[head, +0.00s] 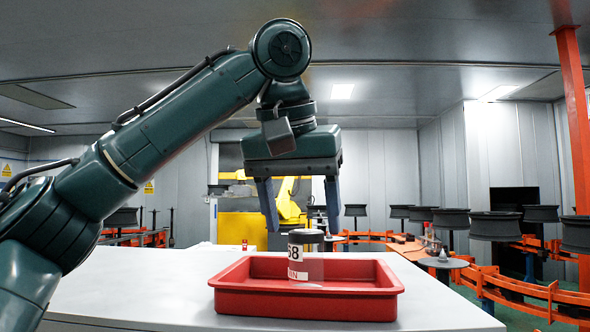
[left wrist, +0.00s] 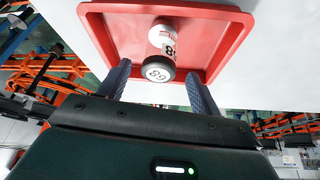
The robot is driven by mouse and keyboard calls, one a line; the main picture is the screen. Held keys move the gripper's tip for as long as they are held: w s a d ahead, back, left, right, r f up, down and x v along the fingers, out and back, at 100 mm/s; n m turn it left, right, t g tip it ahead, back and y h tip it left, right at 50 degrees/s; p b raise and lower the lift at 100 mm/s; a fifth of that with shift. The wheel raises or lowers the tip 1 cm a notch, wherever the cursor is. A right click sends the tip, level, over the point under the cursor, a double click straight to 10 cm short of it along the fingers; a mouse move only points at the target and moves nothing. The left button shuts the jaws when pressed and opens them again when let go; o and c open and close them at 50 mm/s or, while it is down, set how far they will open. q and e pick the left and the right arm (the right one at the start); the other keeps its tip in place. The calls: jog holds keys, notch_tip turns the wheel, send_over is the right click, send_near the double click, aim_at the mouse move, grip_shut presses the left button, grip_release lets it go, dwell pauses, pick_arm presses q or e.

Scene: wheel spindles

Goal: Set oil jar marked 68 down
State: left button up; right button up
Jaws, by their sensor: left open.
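The oil jar marked 68 (head: 306,256) stands upright in the red tray (head: 305,304) on the white table. My left gripper (head: 301,220) is open above the jar and points down. Its two fingers are spread wide, one on each side, apart from the jar. In the left wrist view the fingers (left wrist: 159,85) stay clear of the lid. My right gripper is not in view.
The white table (head: 150,285) has free room left of the tray. Beyond it, an orange conveyor (head: 520,282) carries several dark wheels (head: 495,226) on spindles. A yellow machine (head: 240,228) stands behind, and an orange post (head: 573,110) rises at the right.

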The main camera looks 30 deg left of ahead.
pick_arm(q)
jog(key=v, duration=0.6)
jog(key=shift+r, duration=0.35)
jog(key=shift+s, duration=0.15)
